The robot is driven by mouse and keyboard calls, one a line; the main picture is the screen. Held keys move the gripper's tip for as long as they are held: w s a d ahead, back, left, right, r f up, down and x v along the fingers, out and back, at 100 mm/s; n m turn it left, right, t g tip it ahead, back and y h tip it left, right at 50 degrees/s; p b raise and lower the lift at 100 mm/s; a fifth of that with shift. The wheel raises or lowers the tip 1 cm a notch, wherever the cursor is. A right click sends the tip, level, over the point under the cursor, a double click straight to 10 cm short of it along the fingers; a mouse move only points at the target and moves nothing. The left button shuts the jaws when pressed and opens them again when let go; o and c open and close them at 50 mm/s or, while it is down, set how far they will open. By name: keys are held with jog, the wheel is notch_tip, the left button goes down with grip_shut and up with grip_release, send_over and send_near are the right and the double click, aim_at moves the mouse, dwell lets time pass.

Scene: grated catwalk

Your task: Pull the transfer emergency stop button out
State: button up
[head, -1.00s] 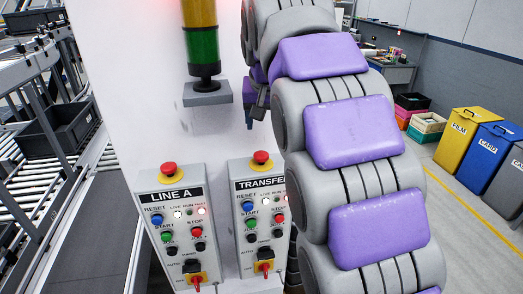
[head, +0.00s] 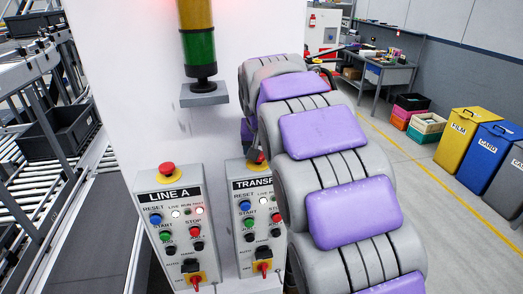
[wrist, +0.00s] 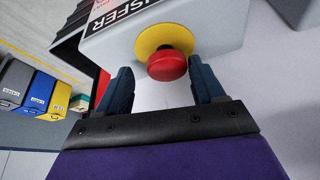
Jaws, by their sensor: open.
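The transfer box (head: 252,200) is a grey control box with a black label, to the right of the LINE A box. Its red emergency stop button (wrist: 167,65) sits on a yellow disc (wrist: 160,40) in the wrist view. In the head view the button (head: 256,157) is partly hidden by my arm. My gripper (wrist: 165,88) is open in the wrist view. Its two dark blue fingers lie to the left and right of the red button, with gaps on both sides. I cannot tell how far the fingertips reach along the button. In the head view the gripper is mostly hidden.
The LINE A box (head: 175,220) with its own red button (head: 167,168) stands close on the left. A stack light (head: 200,50) on a bracket sits above on the white wall. A conveyor (head: 45,170) lies far left. Bins (head: 462,135) stand far right.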

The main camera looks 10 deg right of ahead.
jog(key=shift+s+a, duration=0.15)
jog(key=shift+a, duration=0.35)
jog(key=shift+c, duration=0.7)
jog(key=shift+a, duration=0.35)
jog(key=c, duration=0.3)
jog(key=shift+d, duration=0.45)
jog(key=c, duration=0.6)
jog(key=shift+a+r+p, duration=0.15)
jog(key=shift+r+p, duration=0.25)
jog(key=shift+r, duration=0.5)
jog(key=o, duration=1)
jog(key=shift+o, duration=0.2)
